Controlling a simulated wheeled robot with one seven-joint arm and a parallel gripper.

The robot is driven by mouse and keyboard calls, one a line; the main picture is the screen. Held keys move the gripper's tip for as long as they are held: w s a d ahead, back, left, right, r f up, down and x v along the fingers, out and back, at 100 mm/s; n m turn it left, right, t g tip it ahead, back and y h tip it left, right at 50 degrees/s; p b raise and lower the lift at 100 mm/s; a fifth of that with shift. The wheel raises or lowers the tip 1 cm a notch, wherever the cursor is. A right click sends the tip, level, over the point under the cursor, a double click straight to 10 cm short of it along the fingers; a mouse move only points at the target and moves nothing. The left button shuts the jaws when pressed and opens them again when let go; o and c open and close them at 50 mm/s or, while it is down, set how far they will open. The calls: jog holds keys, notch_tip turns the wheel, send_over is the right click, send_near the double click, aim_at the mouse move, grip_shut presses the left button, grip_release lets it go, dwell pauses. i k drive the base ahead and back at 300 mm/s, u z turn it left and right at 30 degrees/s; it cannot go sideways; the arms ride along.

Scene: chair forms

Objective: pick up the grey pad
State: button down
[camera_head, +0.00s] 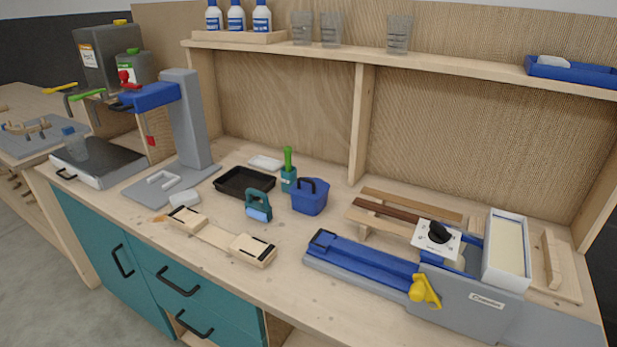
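No single thing is plainly the grey pad. A small light-grey block (184,198) lies on the bench top (290,262), beside the front of a grey machine base. A flat whitish piece (265,162) lies farther back, behind a black tray. Another pale piece (553,62) lies in a blue tray on the shelf at the upper right. I cannot tell which of these is the pad. My gripper and arm are not in view.
A grey column machine (187,125) stands at left. The black tray (244,182), teal-handled tool (258,205), blue bucket (309,197) and wooden form (222,237) crowd the middle. A blue-grey clamp machine (400,285) fills the right. The shelf (460,72) overhangs the back.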

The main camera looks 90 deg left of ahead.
aim_at(188, 198)
jog(key=u, duration=4.25)
jog(key=k, duration=0.5)
jog(key=u, duration=1)
jog(key=i, duration=1.45)
jog(key=z, duration=0.3)
jog(key=i, duration=1.5)
jog(key=z, duration=0.65)
